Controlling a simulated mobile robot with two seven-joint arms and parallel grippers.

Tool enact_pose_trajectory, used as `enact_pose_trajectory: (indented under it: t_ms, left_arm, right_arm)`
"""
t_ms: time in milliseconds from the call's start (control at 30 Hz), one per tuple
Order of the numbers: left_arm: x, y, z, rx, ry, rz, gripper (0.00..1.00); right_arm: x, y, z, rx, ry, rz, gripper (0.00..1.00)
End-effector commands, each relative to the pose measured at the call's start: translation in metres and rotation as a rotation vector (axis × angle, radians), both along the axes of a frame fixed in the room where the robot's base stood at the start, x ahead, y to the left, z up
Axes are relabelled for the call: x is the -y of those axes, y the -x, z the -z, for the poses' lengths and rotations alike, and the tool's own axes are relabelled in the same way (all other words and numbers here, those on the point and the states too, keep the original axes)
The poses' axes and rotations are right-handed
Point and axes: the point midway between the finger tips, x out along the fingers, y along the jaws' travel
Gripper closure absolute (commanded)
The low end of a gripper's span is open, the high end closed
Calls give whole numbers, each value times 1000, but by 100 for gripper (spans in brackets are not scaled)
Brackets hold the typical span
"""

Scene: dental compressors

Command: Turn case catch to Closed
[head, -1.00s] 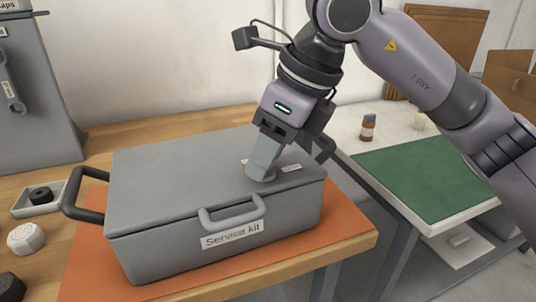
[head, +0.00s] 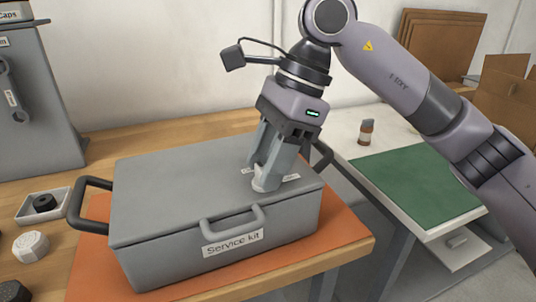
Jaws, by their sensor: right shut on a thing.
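The grey service kit case (head: 180,195) sits on an orange mat (head: 335,250) with its lid down. A light grey catch (head: 264,180) stands on the right part of the lid, with small white labels beside it; their wording is too small to read. My right gripper (head: 272,178) points down over the lid with its fingers shut on the catch, hiding part of it. My left gripper is not in view.
A tray with a black round part (head: 44,204) and a white knob-like part (head: 31,246) lie left of the case. A green mat (head: 415,182) and a small brown bottle (head: 366,132) are on the white table at right. A grey cabinet (head: 40,110) stands at back left.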

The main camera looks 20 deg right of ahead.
Motion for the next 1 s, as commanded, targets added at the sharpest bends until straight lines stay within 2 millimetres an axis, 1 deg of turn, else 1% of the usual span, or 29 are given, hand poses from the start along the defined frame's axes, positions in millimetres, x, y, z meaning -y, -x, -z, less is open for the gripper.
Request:
enact_pose_trajectory:
  t_ms: [200, 633, 667, 700, 733, 1000]
  left_arm:
    - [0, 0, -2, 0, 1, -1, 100]
    - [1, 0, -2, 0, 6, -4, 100]
    - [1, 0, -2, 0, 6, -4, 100]
    - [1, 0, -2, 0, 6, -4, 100]
    - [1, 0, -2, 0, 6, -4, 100]
    - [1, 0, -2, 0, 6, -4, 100]
  right_arm:
    - [0, 0, 0, 1, 0, -43, 86]
    - [0, 0, 0, 1, 1, -52, 86]
    - [0, 0, 0, 1, 1, -52, 49]
    - [0, 0, 0, 1, 1, -52, 36]
    - [0, 0, 0, 1, 1, -52, 30]
    - [0, 0, 0, 0, 1, -50, 30]
